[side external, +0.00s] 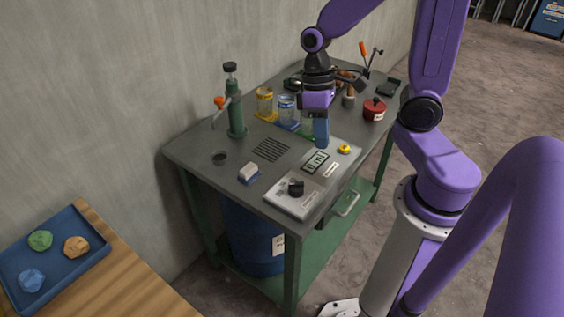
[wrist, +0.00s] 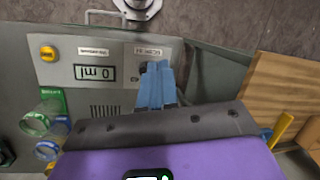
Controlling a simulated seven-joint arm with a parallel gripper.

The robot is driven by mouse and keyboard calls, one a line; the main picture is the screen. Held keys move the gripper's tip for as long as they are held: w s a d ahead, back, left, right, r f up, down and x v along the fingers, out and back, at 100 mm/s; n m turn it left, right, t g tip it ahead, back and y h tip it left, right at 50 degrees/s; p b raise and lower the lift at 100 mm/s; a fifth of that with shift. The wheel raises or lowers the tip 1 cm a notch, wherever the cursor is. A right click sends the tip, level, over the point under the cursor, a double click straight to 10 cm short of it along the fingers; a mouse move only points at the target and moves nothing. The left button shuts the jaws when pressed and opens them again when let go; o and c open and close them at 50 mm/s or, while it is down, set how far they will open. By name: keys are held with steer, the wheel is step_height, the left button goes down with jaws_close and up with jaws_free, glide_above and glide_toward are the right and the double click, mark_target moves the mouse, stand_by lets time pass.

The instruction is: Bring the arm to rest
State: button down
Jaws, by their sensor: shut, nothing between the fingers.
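My gripper (side external: 321,133) hangs over the grey workbench (side external: 200,150) in the side external view, above the far part of a pale panel (side external: 320,178). The panel has a small display, a yellow button (side external: 344,149) and a black knob (side external: 296,187). In the wrist view the two blue fingers (wrist: 156,84) are together and hold nothing. Their tips overlap the panel's knob area in that view and partly hide it. I cannot tell the exact height of the tips above the bench.
Jars in yellow (side external: 265,101) and blue (side external: 287,108) stand behind my gripper. A green pump-like device (side external: 234,110) is at the left, a red pot (side external: 374,109) at the right. A white-and-blue block (side external: 249,173) lies near the front. A blue tray (side external: 20,262) with coloured lumps sits on a wooden table.

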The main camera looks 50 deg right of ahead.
steer(key=s+a+r+n+t+h, duration=0.1)
steer(key=s+a+r+n+t, duration=0.2)
steer(key=s+n, duration=0.5)
steer(key=shift+s+a+r+n, duration=0.4)
steer(key=shift+s, duration=0.55)
